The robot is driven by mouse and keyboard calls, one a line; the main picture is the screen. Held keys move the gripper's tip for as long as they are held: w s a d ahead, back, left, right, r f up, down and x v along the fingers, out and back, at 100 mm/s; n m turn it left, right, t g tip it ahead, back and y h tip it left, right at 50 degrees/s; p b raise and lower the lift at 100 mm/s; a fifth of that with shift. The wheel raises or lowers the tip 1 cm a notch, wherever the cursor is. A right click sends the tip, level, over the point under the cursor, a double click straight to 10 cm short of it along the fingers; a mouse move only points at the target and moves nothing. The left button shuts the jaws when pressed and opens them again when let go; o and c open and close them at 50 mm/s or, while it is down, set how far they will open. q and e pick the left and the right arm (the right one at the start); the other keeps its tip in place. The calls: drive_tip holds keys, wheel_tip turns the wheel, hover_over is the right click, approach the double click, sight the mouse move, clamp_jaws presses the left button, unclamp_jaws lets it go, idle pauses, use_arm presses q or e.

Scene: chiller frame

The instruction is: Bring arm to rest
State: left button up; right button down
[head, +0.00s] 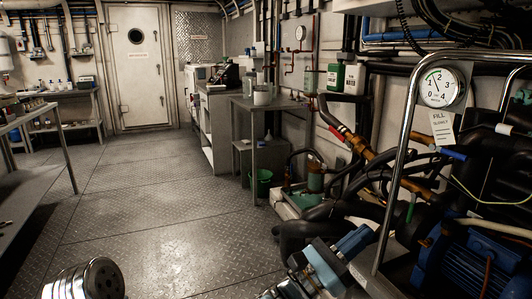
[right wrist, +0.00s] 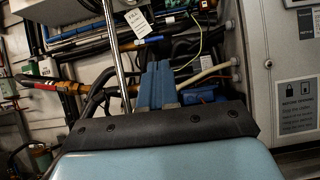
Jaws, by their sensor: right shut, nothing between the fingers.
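My right gripper (head: 352,243) is at the bottom of the head view, right of centre, with its blue fingers pointing up and to the right. It is shut and holds nothing. In the right wrist view the blue fingers (right wrist: 158,84) stand together beyond the dark edge of the gripper body. In the head view it is in front of the chiller's black hoses and left of the bent metal tube of the chiller frame (head: 401,150); I cannot tell whether it touches anything. My left gripper is not in view.
The pressure gauge (head: 440,87) and a hanging fill tag (head: 443,128) are on the chiller frame. A blue motor (head: 465,262) is low at the right. A grey bench (head: 262,104) and a green bucket (head: 261,182) stand beyond. The metal floor (head: 150,200) at centre left is clear.

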drive_tip(key=s+d+f+m+g+y, duration=0.1)
drive_tip(key=d+f+g+y, duration=0.25)
drive_tip(key=f, duration=0.65)
drive_tip(key=s+d+f+g+y, duration=0.25)
drive_tip(key=d+f, duration=0.25)
drive_tip(key=f, duration=0.6)
drive_tip(key=d+f+m+g+y, duration=0.1)
drive_tip(key=d+f+g+y, duration=0.2)
drive_tip(key=f, duration=0.7)
drive_tip(key=s+a+f+m+g+y, duration=0.1)
drive_tip(key=s+a+f+m+y, duration=0.3)
drive_tip(key=f, duration=0.3)
drive_tip(key=s+a+f+m+g+y, duration=0.2)
drive_tip(key=s+a+f+m+y, duration=0.15)
drive_tip(key=s+f, duration=0.3)
drive_tip(key=s+a+f+m+g+y, duration=0.1)
drive_tip(key=s+a+f+m+y, duration=0.15)
drive_tip(key=s+f+y, duration=0.35)
drive_tip(key=w+a+f+m+t+y, duration=0.1)
drive_tip(key=w+a+m+t+y, duration=0.3)
drive_tip(key=a+m, duration=0.3)
drive_tip(key=w+m, duration=0.1)
drive_tip(key=m, duration=0.3)
drive_tip(key=shift+w+a+f+m+t, duration=0.3)
drive_tip(key=shift+a+f+t, duration=0.05)
drive_tip(key=shift+t, duration=0.05)
drive_tip(key=shift+y, duration=0.25)
